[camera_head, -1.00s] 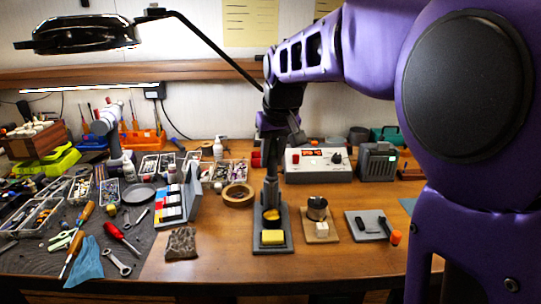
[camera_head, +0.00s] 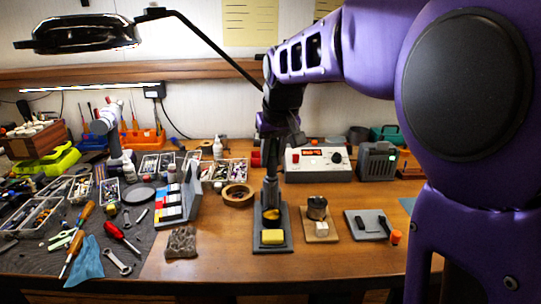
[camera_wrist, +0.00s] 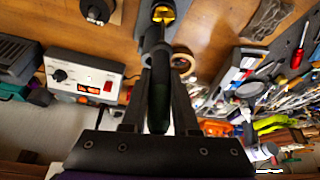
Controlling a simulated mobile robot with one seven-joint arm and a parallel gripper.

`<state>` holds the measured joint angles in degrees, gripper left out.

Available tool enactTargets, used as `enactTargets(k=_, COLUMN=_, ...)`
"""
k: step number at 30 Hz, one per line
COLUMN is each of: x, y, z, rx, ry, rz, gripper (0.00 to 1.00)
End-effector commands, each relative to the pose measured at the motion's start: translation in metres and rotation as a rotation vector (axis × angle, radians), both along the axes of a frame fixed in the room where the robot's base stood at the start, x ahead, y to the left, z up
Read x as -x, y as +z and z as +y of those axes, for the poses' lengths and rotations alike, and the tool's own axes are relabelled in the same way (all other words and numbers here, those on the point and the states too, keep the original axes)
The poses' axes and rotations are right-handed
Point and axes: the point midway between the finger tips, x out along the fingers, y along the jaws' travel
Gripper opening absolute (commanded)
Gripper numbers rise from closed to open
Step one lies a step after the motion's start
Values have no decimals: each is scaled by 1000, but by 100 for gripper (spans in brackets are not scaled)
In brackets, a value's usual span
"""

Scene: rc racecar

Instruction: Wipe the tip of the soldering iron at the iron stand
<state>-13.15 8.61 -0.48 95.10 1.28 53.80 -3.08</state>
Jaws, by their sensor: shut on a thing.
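My gripper (camera_head: 270,184) points down over the iron stand (camera_head: 286,243), a dark plate on the bench. In the wrist view my gripper (camera_wrist: 161,76) is shut on the dark handle of the soldering iron (camera_wrist: 158,100). The iron reaches toward the round holder with yellow brass wool (camera_wrist: 163,13). The brass wool also shows in the head view (camera_head: 271,213), just below the gripper. A yellow sponge (camera_head: 272,237) sits at the front of the stand. The tip itself is hard to make out; I cannot tell whether it touches the wool.
A small tin on a wooden base (camera_head: 317,209) and a grey plate with black parts (camera_head: 371,225) stand to the right. A tape roll (camera_head: 237,195) and the soldering station (camera_head: 318,164) are behind. Tools crowd the left.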

Motion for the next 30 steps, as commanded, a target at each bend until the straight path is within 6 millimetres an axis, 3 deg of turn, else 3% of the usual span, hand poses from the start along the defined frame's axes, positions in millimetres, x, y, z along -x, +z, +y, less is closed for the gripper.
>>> enactTargets(k=30, x=0, y=-9, z=0, rx=0, ry=0, rz=0, gripper=0)
